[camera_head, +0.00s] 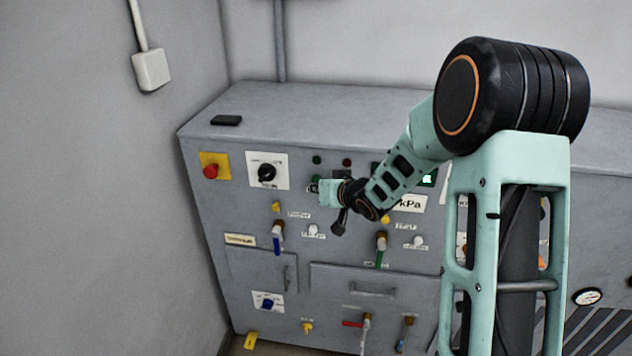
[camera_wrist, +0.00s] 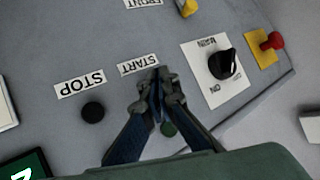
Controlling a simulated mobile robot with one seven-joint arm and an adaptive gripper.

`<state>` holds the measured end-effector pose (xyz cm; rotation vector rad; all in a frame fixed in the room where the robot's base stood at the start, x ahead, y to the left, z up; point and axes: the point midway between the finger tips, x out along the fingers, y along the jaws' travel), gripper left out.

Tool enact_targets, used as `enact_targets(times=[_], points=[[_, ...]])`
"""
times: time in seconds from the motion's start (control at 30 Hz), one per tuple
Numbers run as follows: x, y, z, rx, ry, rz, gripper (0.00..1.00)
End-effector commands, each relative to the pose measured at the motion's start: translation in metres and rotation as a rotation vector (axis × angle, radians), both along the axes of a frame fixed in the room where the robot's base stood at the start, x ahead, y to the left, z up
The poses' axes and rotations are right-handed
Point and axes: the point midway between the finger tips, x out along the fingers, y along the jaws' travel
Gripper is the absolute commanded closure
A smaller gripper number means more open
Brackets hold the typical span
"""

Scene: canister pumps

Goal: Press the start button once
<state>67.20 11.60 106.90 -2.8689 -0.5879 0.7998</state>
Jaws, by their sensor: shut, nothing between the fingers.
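The START label (camera_wrist: 138,64) is upside down in the wrist view, on the grey panel. My gripper (camera_wrist: 157,98) is shut and empty, with its fingertips just beside that label. They cover the spot where the start button would be, so I cannot see the button or tell whether they touch it. The black stop button (camera_wrist: 93,112) is visible beside its STOP label (camera_wrist: 79,83). A dark green round part (camera_wrist: 168,129) shows between my fingers. In the head view my gripper (camera_head: 314,187) is at the panel front, below a dark green lamp (camera_head: 317,160).
A black rotary switch (camera_head: 267,173) and a red knob on a yellow plate (camera_head: 211,170) are left of my gripper. A dark red lamp (camera_head: 347,162) and a kPa label (camera_head: 411,203) are to the right. Valve handles (camera_head: 278,238) stick out below.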

Motion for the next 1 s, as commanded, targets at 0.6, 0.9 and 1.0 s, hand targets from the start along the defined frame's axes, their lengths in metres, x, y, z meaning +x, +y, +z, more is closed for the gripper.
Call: enact_targets(times=[0.6, 0.9, 1.0], points=[[0.0047, -0.0009, -0.0001, 0.0, 0.001, 0.0, 1.0], [0.0085, -0.0015, 0.0007, 0.001, -0.001, 0.001, 1.0], [0.0098, -0.0017, 0.0009, 0.001, -0.001, 0.001, 1.0]])
